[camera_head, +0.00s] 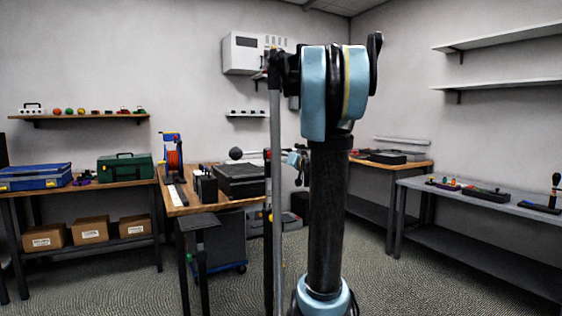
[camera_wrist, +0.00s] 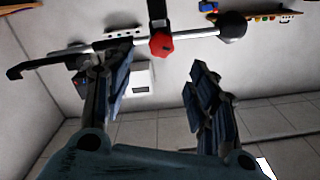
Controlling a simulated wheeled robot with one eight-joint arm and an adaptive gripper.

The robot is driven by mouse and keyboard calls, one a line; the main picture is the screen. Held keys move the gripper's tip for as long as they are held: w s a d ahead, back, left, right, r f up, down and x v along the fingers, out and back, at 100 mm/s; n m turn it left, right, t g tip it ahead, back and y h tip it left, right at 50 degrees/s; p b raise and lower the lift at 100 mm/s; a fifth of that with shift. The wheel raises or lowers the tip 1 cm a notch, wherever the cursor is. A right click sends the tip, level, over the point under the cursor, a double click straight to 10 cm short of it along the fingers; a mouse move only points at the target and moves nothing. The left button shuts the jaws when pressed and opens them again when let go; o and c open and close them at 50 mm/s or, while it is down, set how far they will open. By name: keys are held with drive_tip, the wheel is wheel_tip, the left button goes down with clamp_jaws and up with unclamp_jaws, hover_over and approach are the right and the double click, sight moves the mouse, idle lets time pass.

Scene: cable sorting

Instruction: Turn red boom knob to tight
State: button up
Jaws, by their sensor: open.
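In the wrist view a red lobed knob (camera_wrist: 161,44) sits on a silver boom (camera_wrist: 200,34), beside a black upright post (camera_wrist: 157,10). The boom has a black ball (camera_wrist: 232,27) at its right end and a black hooked piece at its left. My gripper (camera_wrist: 158,82) is open and empty, its fingers spread to either side below the knob. The knob is apart from both fingers in the picture. The left finger overlaps the boom, and I cannot tell whether they touch. In the head view the black ball (camera_head: 236,154) shows, but my arm and a grey pole hide much of the boom.
A wooden workbench (camera_head: 180,210) holds a black case (camera_head: 240,180) and a red cable reel (camera_head: 174,160). A green toolbox (camera_head: 125,166) and blue case (camera_head: 35,177) stand on the left bench. A grey bench (camera_head: 480,201) is at right. Open carpet lies between.

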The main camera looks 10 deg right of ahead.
sight(273, 154)
drive_tip(key=s+d+n, duration=0.1)
drive_tip(key=s+n, duration=0.3)
drive_tip(key=s, duration=0.1)
drive_tip(key=x, duration=1.7)
drive_tip(key=shift+w+d, duration=0.1)
drive_tip(key=shift+w, duration=0.1)
drive_tip(key=c, duration=1.1)
